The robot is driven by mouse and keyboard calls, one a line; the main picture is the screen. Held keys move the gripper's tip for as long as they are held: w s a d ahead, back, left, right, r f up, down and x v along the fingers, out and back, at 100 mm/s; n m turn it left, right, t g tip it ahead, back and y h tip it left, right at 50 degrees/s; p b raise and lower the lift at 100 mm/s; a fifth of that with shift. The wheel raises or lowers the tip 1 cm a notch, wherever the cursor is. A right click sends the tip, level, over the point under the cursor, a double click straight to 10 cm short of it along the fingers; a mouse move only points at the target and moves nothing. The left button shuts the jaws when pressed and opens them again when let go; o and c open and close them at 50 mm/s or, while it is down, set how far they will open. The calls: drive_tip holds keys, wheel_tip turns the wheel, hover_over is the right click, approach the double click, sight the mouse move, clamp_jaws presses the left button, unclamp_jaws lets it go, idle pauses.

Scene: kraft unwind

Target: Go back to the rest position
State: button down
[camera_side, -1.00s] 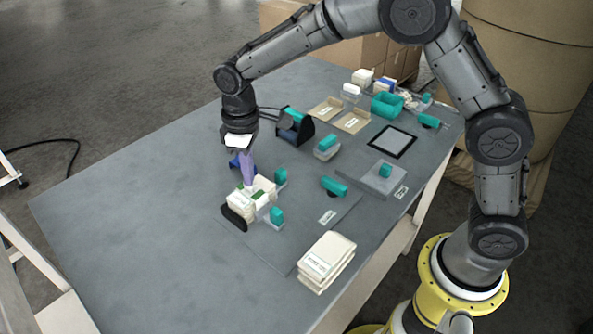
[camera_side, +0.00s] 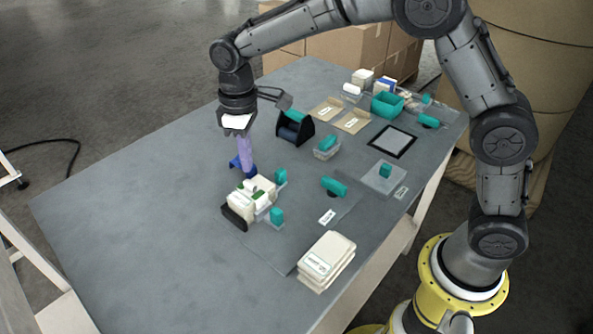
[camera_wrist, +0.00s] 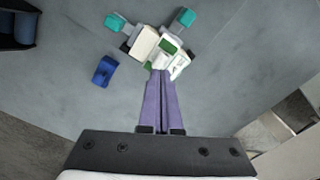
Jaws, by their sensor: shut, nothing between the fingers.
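My gripper (camera_side: 246,166) has long purple fingers pressed together, with nothing between them. In the side view its fingertips hang above the table, just behind a cluster of white packets with green marks (camera_side: 252,196). In the wrist view the fingers (camera_wrist: 160,75) point toward the packets (camera_wrist: 165,50), which sit upright between holders with teal blocks. A blue bracket (camera_side: 237,163) stands beside the fingers in the side view. The blue piece also shows at left in the wrist view (camera_wrist: 104,70).
The grey table (camera_side: 130,200) is clear at left. A stack of white packets (camera_side: 326,260) lies at the front edge. A black tape dispenser (camera_side: 294,130), a clear box (camera_side: 326,150), a teal bin (camera_side: 387,104) and a black-framed pad (camera_side: 392,141) stand behind and right.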

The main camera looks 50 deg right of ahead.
drive_tip(key=shift+r, duration=0.3)
drive_tip(key=shift+d, duration=0.1)
drive_tip(key=s+d+r+m+t, duration=0.1)
drive_tip(key=s+d+r+t, duration=0.1)
drive_tip(key=s+d+r, duration=0.5)
drive_tip(key=s+d+r+m+t, duration=0.25)
drive_tip(key=s+r, duration=0.25)
drive_tip(key=r, duration=0.3)
drive_tip(key=s+d+f+m, duration=0.1)
drive_tip(key=s+d+f, duration=0.1)
drive_tip(key=s, duration=0.6)
drive_tip(key=s+d+f+m+t, duration=0.1)
drive_tip(key=s+d+f, duration=0.1)
drive_tip(key=s+f, duration=0.2)
drive_tip(key=s, duration=0.3)
drive_tip(key=shift+s+d+f, duration=0.15)
drive_tip(key=shift+s+f, duration=0.2)
drive_tip(key=shift+s, duration=0.05)
drive_tip(key=shift+m, duration=0.25)
